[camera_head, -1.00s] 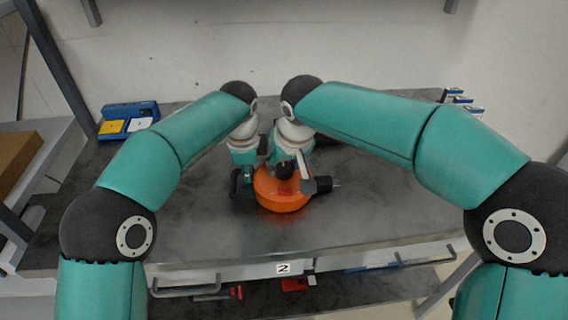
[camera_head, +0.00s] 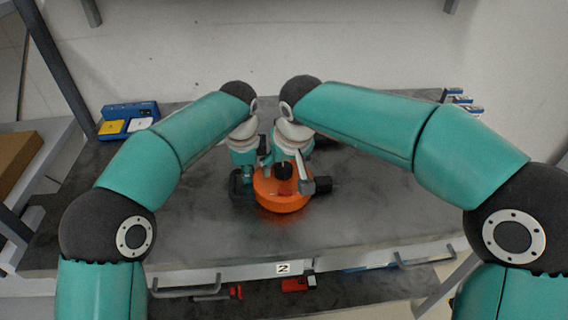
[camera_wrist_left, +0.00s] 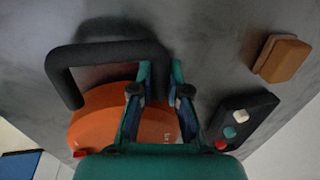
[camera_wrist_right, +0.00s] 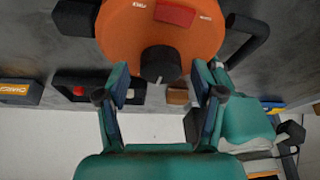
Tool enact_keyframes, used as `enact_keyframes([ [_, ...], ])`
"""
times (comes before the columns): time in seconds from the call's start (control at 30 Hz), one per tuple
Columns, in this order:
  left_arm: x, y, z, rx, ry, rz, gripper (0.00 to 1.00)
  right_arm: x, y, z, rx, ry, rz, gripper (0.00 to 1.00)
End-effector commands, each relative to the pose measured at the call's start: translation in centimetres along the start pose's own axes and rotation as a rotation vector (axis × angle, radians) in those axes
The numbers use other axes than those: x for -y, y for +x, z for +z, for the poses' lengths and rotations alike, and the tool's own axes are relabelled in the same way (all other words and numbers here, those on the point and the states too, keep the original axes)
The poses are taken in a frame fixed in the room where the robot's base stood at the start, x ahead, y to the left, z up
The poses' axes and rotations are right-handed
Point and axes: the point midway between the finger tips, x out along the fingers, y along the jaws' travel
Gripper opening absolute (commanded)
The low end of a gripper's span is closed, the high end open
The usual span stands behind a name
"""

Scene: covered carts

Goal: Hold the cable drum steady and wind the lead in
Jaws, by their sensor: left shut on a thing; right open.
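The orange cable drum (camera_head: 281,203) sits on the dark grey bench top. It also shows in the left wrist view (camera_wrist_left: 95,115) and the right wrist view (camera_wrist_right: 120,35). Its black handle (camera_wrist_left: 105,52) is on the left in the head view; my left gripper (camera_wrist_left: 163,78) is shut on one end of it. My right gripper (camera_wrist_right: 162,84) is open at the drum's face, its fingers on either side of the black knob (camera_wrist_right: 160,62), apparently not gripping it. A black part (camera_head: 323,184) is at the drum's right. I cannot make out the lead.
A blue tray (camera_head: 131,110) with yellow and white pieces stands back left. A brown block (camera_wrist_left: 282,58) and a black box with coloured buttons (camera_wrist_left: 240,122) lie behind the drum. Blue items (camera_head: 461,100) stand back right. The bench front is clear, above drawer handles (camera_head: 425,262).

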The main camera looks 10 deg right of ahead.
Motion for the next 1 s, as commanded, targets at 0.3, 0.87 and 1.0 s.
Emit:
enact_keyframes([
  [0.3,0.0,0.0,0.0,0.000,0.000,-0.001,0.00,0.0,-4.1,-0.1,-0.006,0.002,-0.002,0.67],
  [0.87,0.0,0.0,0.0,-0.001,0.000,-0.001,0.00,0.0,-11.7,0.0,0.000,0.001,-0.001,0.67],
  [1.0,0.0,0.0,-0.1,-0.001,0.001,-0.001,0.00,0.0,-11.8,0.0,0.001,0.001,0.000,0.67],
])
